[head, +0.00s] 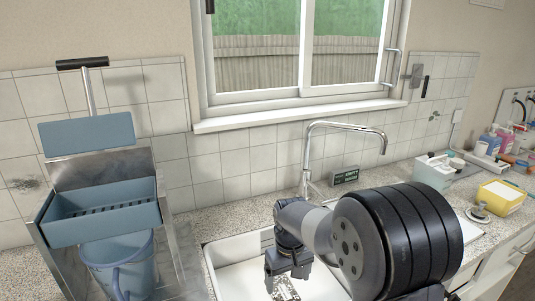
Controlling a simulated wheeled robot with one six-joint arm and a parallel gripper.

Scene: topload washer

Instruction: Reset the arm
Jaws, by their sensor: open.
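My gripper (289,262) hangs over the white sink (232,265) at the bottom middle of the head view, fingers pointing down. The gripper is small in the picture, and my dark arm, with its thick black ribbed joint, crosses in front of the right part of the sink. A small patterned grey-white thing (285,288) shows just under the fingers. I cannot tell what it is or whether the fingers touch it. The picture's bottom edge cuts off the front of the sink.
A chrome faucet (345,127) arches behind my arm, with a small dark sign (345,177) beside it. A blue slop basin (103,212) with a blue bucket (120,267) stands at the left. A yellow box (502,195) and several bottles crowd the right counter. A window (300,55) is above.

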